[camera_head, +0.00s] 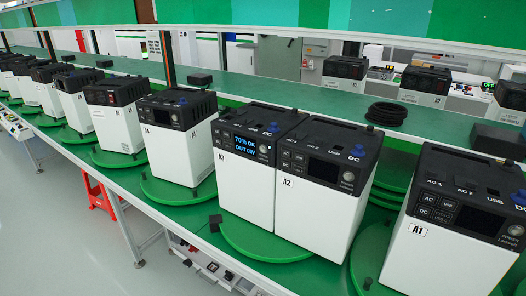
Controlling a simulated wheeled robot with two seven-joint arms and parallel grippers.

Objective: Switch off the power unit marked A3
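The power unit marked A3 (243,190) is a white box with a black top, standing on a green turntable near the middle of the head view. Its small screen (246,144) is lit and reads about "70%" and "OUT 0W" in blue. A round button sits at the right of the screen. The unit marked A2 (313,211) stands close against its right side, with a dark screen. The unit marked A1 (440,255) stands at the far right, also with a dark screen. Neither of my grippers is in view.
Several similar units, one of them (117,127), stand on turntables along the green bench to the left. A coiled black cable (386,113) lies behind A2. A red step stool (97,194) is on the floor at left. Open floor (60,255) lies in front of the bench.

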